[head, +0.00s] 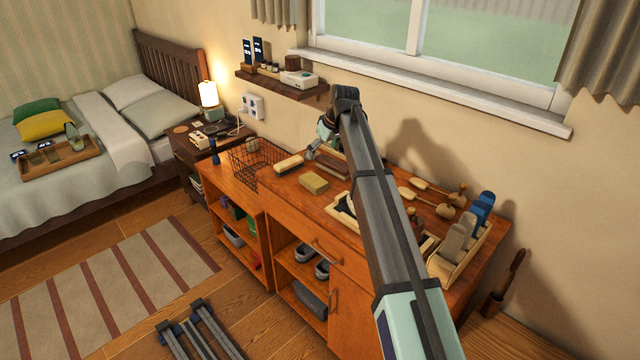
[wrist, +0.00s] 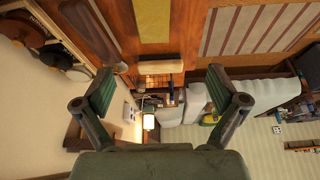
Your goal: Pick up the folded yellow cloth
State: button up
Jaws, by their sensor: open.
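The folded yellow cloth (head: 313,182) lies flat as a small dull-yellow rectangle on the wooden dresser top, left of my arm. In the wrist view the cloth (wrist: 153,20) shows at the top edge, partly cut off by the frame. My gripper (wrist: 160,85) is open and empty, its two fingers wide apart. In the head view my gripper (head: 322,143) is above the back of the dresser, beyond the cloth and apart from it, partly hidden by the arm.
A pale brush (head: 289,164) and a wire basket (head: 254,158) are left of the cloth. Wooden-handled brushes (head: 430,195) and an organizer (head: 462,245) are on the right. A wall shelf (head: 282,84) hangs above. Bare wood surrounds the cloth.

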jog(key=d, duration=0.1)
jog(key=p, duration=0.3)
send_over(314, 180)
jog(key=s+d, duration=0.1)
jog(key=d, duration=0.1)
jog(key=f, duration=1)
jog(key=shift+a+f, duration=0.2)
jog(key=shift+f, duration=0.05)
jog(key=shift+p+x, duration=1.45)
jog(key=shift+x, duration=0.85)
jog(key=shift+a+f, duration=0.1)
jog(key=shift+f, duration=0.25)
jog(key=shift+f, duration=0.25)
jog(key=shift+s, duration=0.1)
jog(key=c, duration=1)
